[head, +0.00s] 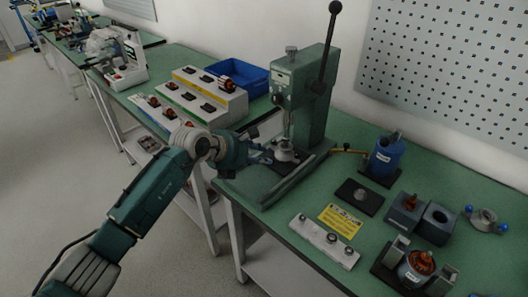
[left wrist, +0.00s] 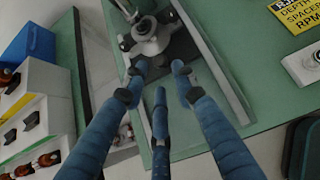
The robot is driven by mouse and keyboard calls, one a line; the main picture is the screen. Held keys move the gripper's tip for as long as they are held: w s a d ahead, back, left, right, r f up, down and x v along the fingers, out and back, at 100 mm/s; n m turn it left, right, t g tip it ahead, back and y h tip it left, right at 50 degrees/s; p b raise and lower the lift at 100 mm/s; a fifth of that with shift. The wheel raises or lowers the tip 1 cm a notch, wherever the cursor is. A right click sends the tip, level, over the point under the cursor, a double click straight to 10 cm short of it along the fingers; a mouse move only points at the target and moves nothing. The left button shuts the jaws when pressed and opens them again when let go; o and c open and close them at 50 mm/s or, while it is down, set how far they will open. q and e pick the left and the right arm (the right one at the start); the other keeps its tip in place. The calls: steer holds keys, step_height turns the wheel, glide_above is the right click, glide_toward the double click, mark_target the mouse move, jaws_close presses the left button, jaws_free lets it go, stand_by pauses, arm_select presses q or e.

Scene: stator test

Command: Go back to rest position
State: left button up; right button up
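My left arm comes in from the lower left in the head view. Its blue gripper (head: 264,156) is at the left front of the green arbor press (head: 312,95), close to the press's round metal base part. In the left wrist view, the three blue fingers of the left gripper (left wrist: 160,76) are spread apart with nothing between them. The press's round metal part (left wrist: 150,38) lies just beyond the fingertips; whether they touch it I cannot tell. My right gripper is in neither view.
The green workbench (head: 285,218) holds a blue motor housing (head: 385,157), a yellow label (head: 341,220), a light metal bar (head: 324,242) and a copper-wound stator (head: 420,264). A switch panel (head: 203,98) and blue bin (head: 252,79) stand left of the press. Open floor is at left.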

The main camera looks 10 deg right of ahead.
arm_select(q)
steer(key=shift+s+a+r, duration=0.1)
steer(key=shift+s+a, duration=0.05)
steer(key=shift+s, duration=0.05)
stand_by(0.3)
